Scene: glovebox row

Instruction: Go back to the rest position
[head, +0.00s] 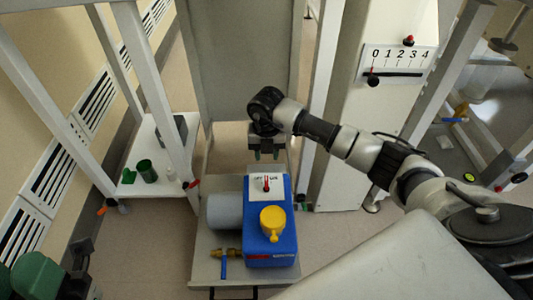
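My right arm reaches in from the right. Its gripper (266,154) points down above and behind a blue pump-like unit (271,248), with a gap between its two dark fingers and nothing seen between them. The unit has a white switch plate with a small red lever (266,183), a yellow cap (272,221) and a grey cylinder (224,212) on its left. The gripper looks apart from the unit. My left gripper is not in view.
The unit sits on a light trolley or shelf (209,272) with a brass fitting and blue-handled valve (224,266). A white shelf (135,185) at left holds a green cup (147,171). A numbered slider panel (398,59) is at upper right. White frame posts stand on both sides.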

